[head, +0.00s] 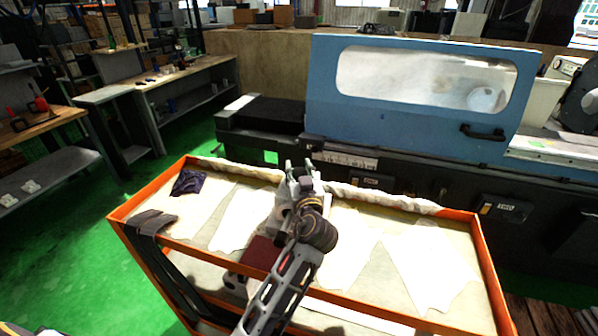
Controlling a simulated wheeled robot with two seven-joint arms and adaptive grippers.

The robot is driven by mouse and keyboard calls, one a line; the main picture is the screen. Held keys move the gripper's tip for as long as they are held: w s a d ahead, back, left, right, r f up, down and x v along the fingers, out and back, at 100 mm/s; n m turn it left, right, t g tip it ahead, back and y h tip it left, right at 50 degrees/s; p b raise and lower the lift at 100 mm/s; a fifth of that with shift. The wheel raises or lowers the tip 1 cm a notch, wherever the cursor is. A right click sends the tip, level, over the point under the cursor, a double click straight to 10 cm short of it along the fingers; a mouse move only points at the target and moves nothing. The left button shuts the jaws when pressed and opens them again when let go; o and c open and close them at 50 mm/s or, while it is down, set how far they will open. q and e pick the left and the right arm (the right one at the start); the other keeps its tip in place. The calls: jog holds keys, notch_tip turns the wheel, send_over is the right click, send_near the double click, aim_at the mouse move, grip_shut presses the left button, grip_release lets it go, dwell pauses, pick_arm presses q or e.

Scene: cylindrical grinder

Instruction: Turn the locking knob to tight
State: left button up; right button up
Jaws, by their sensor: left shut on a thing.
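My left gripper (301,176) is at the far edge of the orange-rimmed cart, in front of the black lower front of the grinder. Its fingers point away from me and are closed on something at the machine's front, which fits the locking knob. The gripper and wrist hide the knob, so its shape and turn angle cannot be seen. The grinder's blue door (420,110), with a long window and a black handle (482,132), is just beyond. My right gripper is not in view.
An orange-rimmed cart (490,275) with pale sheets and a dark cloth (188,182) lies under my arm, between me and the grinder. A workbench (185,75) and shelves stand at the left. Green floor (85,235) is open at the left.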

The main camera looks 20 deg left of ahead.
pick_arm(q)
jog(key=shift+c, duration=0.9)
